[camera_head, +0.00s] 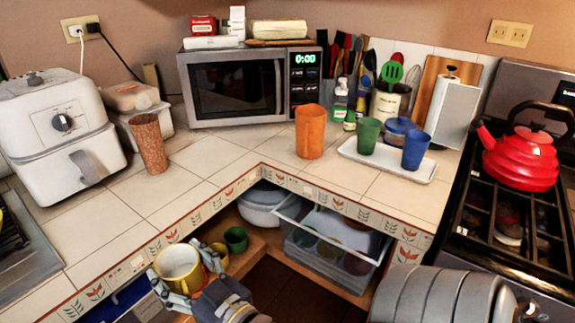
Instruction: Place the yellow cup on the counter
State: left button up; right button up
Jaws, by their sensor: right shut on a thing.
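The yellow cup (180,267) is at the lower left, in front of and below the counter's front edge. My right gripper (181,283) is shut on it, with fingers on both sides of the cup. The cup is roughly upright with its mouth facing up. The tiled counter (215,155) runs in an L shape above and behind the cup. My left gripper is not in view.
The counter holds an orange cup (310,131), a brown cup (149,143) and a tray (377,159) with green and blue cups. Clear tiles lie between them.

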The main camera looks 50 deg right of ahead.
aim_at(364, 186)
jog(key=z, duration=1.4)
jog(key=i+j+z, duration=0.45)
jog(key=i+j, duration=0.35)
jog(key=j, duration=0.1)
